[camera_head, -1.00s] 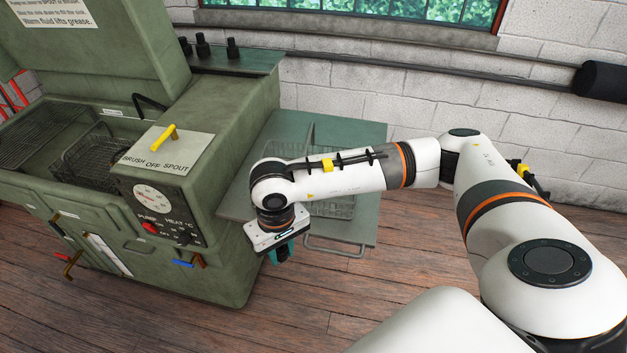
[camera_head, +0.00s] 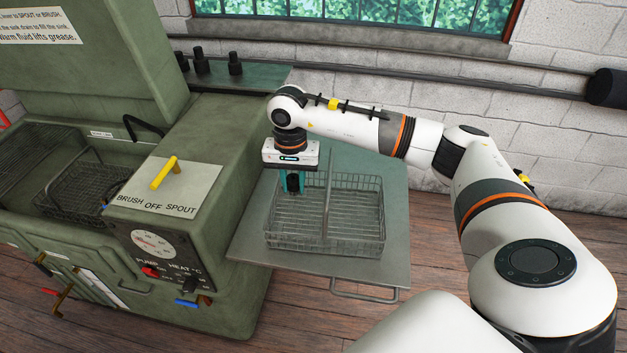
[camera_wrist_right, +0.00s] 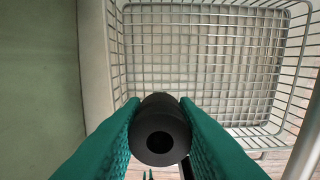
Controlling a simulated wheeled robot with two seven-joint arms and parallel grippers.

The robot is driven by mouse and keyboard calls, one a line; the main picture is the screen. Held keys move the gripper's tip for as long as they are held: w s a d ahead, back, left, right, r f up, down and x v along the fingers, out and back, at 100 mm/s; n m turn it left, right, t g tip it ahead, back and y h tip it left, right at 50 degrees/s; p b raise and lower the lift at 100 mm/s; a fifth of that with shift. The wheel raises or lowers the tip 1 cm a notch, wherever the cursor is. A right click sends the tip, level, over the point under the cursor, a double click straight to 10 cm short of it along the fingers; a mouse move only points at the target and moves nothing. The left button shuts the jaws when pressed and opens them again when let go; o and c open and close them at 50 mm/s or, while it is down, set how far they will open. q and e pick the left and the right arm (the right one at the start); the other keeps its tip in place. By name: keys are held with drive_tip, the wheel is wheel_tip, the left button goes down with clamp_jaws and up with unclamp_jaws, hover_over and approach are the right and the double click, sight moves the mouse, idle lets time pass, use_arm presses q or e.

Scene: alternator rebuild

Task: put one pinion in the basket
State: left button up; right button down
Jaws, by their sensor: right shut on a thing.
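My right gripper (camera_head: 291,190) points down at the left rear part of the wire basket (camera_head: 330,248) on the side shelf. It is shut on a dark, cylindrical pinion with a round hole in its end. The pinion (camera_wrist_right: 160,108) shows between the teal fingers (camera_wrist_right: 160,138) in the right wrist view. I cannot tell whether the pinion is below the basket's rim. My left gripper is not in view.
The green washer (camera_head: 215,128) stands left of the shelf (camera_head: 395,225). Another wire basket (camera_head: 85,195) sits in its sink. Three dark upright parts (camera_head: 235,63) stand on a green ledge (camera_head: 262,75) at the back. A brick wall (camera_head: 520,130) is behind.

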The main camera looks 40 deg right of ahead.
drive_tip(key=p, duration=0.1)
hover_over(297, 219)
wheel_tip(297, 219, down, 4)
drive_tip(key=shift+s+a+f, duration=0.1)
drive_tip(key=shift+s+f, duration=0.05)
drive_tip(key=shift+w+f, duration=0.2)
drive_tip(key=shift+f, duration=0.55)
wheel_tip(297, 219, down, 3)
drive_tip(key=shift+p, duration=0.75)
drive_tip(key=shift+f, duration=0.35)
drive_tip(key=c, duration=1.1)
unclamp_jaws()
drive_tip(key=shift+c, duration=0.2)
